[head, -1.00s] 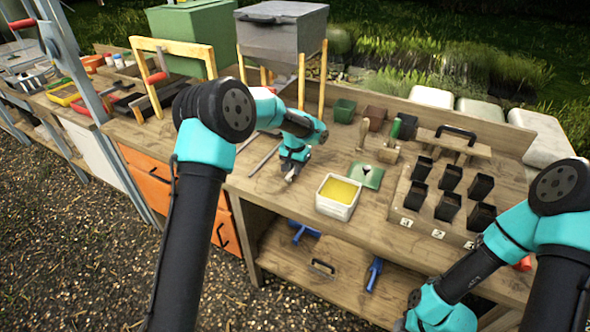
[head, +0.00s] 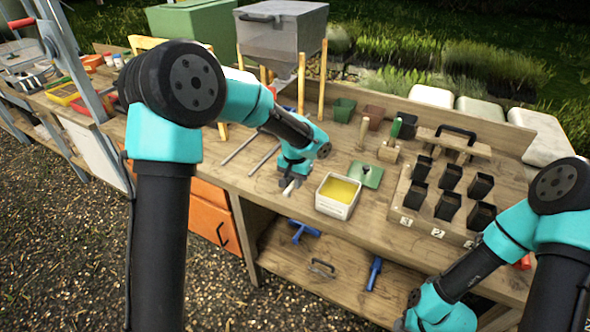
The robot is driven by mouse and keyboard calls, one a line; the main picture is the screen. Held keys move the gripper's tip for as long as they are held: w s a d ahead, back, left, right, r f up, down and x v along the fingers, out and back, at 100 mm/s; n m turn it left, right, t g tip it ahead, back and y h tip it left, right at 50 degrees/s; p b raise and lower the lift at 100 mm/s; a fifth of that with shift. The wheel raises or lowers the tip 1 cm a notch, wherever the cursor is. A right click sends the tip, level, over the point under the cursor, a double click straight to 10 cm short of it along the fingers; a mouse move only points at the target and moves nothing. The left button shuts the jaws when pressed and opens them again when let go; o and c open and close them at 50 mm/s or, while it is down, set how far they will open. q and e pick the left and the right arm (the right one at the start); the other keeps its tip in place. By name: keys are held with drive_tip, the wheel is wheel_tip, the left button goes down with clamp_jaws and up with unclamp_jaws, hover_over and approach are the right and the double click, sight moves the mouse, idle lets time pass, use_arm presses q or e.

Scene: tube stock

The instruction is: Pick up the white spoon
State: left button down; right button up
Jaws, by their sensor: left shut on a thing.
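My left gripper (head: 289,185) is over the front part of the wooden bench, just left of the white tub with yellow contents (head: 335,207). It is shut on a small pale thing, the white spoon (head: 291,188). Only a short light piece of the spoon shows at the fingertips; the rest is hidden by the gripper or too small to make out. I cannot tell whether it still touches the bench. My right arm comes in at the lower right, and its gripper is out of the picture.
A green plate (head: 366,175) lies behind the tub. A wooden rack with black pots (head: 447,206) stands to the right. Two thin rods (head: 240,146) lie left of my gripper. A grey box on wooden legs (head: 281,40) stands behind. A lower shelf (head: 340,285) holds blue tools.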

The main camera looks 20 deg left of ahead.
use_arm(q)
drive_tip(key=s, duration=0.2)
drive_tip(key=s+d, duration=0.1)
drive_tip(key=s, duration=0.1)
drive_tip(key=shift+s+d+r, duration=0.15)
drive_tip(key=shift+s+r, duration=0.05)
drive_tip(key=shift+s, duration=0.15)
drive_tip(key=shift+r, duration=0.15)
